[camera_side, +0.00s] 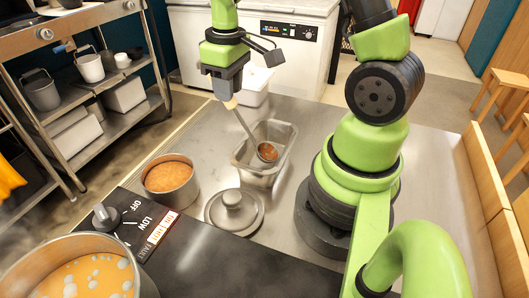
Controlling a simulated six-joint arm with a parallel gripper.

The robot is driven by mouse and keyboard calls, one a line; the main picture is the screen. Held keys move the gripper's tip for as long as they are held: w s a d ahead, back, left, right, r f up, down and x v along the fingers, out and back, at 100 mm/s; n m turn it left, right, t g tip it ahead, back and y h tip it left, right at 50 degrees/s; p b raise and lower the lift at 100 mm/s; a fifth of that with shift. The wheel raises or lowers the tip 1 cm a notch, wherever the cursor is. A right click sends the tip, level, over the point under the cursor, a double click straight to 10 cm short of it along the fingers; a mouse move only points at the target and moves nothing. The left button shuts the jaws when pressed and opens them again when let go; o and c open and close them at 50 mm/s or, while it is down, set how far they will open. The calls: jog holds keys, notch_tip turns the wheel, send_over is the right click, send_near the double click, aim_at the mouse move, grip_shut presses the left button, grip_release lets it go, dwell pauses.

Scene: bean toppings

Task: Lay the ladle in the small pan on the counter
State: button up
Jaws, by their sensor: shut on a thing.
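My gripper (226,88) is shut on the handle of the ladle (244,126) and points down over the steel counter (312,108). The ladle hangs tilted, its bowl down and to the right. The bowl holds something brown and shows at the small rectangular metal pan (283,131). I cannot tell whether the bowl touches the pan's floor. The pan sits on the counter to the left of my arm's base.
A round pot of brown food (171,197) stands left of the pan. A metal lid (234,212) lies in front. A large pot of orange soup (70,236) sits at the lower left. A white container (256,84) stands behind the pan.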

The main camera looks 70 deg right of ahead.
jog(key=o, duration=1.9)
jog(key=shift+c, duration=0.2)
jog(key=w+r, duration=0.5)
jog(key=r, duration=0.3)
jog(key=shift+w, duration=0.4)
notch_tip(320, 180, up, 4)
jog(key=shift+r, duration=0.1)
